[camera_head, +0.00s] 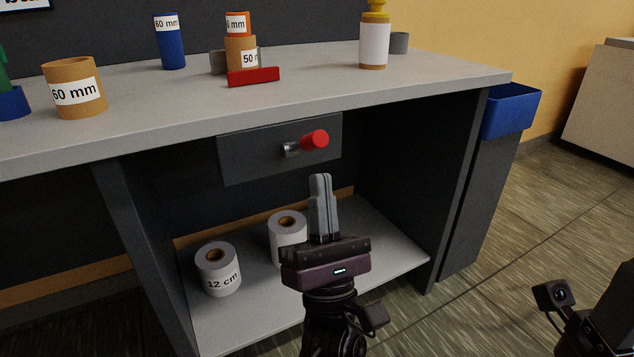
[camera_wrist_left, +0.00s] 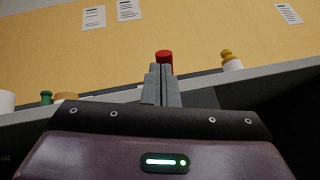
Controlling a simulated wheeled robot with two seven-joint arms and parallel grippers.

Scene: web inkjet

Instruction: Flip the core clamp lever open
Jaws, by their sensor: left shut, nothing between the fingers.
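The core clamp lever (camera_head: 314,139) has a red knob on a short metal stem. It sticks out from a dark grey panel (camera_head: 240,160) under the bench top. The red knob also shows in the left wrist view (camera_wrist_left: 164,57), just beyond the fingertips. My left gripper (camera_head: 321,178) is shut and empty, pointing up, below the knob in the head view. Whether it touches the knob is hard to tell; a gap shows in the head view. The left gripper is also in the left wrist view (camera_wrist_left: 161,68). Part of my right arm shows at the lower right, its fingers out of view.
The bench top (camera_head: 330,95) overhangs the panel and carries labelled cores, a red block (camera_head: 253,76) and a yellow-capped bottle (camera_head: 374,40). White rolls (camera_head: 218,272) sit on the lower shelf (camera_head: 350,270). A blue bin (camera_head: 511,110) hangs at the right end.

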